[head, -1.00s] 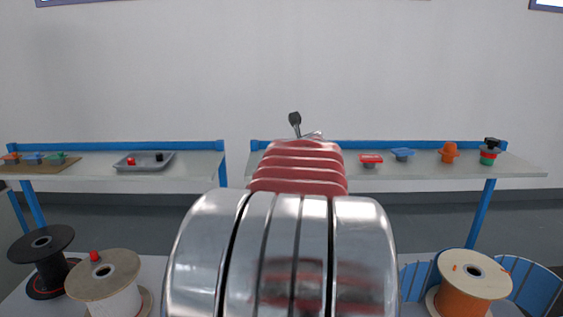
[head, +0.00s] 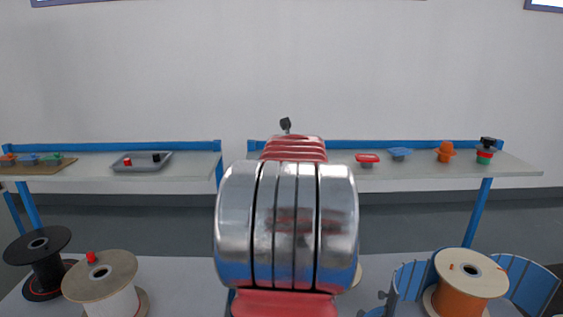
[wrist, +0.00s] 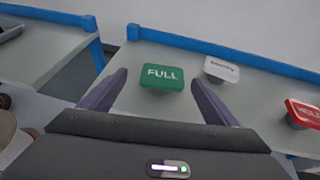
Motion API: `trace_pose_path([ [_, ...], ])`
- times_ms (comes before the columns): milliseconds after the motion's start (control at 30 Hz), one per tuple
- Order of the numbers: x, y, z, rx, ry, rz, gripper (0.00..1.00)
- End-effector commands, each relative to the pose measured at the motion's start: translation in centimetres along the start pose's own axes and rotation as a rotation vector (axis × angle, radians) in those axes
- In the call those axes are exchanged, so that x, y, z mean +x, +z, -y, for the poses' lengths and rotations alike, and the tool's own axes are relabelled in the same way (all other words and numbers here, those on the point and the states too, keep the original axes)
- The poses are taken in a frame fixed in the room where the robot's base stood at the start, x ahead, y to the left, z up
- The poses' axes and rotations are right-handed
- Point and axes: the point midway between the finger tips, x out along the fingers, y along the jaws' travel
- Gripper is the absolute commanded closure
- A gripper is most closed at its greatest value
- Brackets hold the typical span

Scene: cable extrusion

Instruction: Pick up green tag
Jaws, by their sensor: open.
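The green tag (wrist: 163,75), a rounded plate lettered FULL, sits on a grey shelf top in the wrist view. My gripper (wrist: 160,78) is open, with one dark finger to the left of the tag and one to the right in the picture. The fingers appear short of the tag, and I see no contact. In the head view my own arm covers the middle of the right shelf, and this tag does not show there.
A white tag (wrist: 221,68) and a red tag (wrist: 303,112) stand right of the green one. Blue rails edge the shelf's back. The head view shows a left shelf with a grey tray (head: 142,162), and cable spools (head: 466,283) below.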

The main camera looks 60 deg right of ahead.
Motion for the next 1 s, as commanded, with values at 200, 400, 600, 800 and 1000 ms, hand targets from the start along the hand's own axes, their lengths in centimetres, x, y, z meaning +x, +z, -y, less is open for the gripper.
trace_pose_path([
  [200, 0.1, 0.0, 0.0, 0.000, 0.000, -0.001, 0.17],
  [400, 1.5, -0.1, 0.2, 0.000, 0.000, -0.001, 0.17],
  [600, 3.7, -0.2, 0.5, 0.001, 0.000, -0.002, 0.17],
  [800, 5.1, -0.1, 0.5, 0.000, -0.001, 0.000, 0.17],
  [1000, 5.2, -0.1, 0.5, 0.000, -0.001, 0.000, 0.17],
])
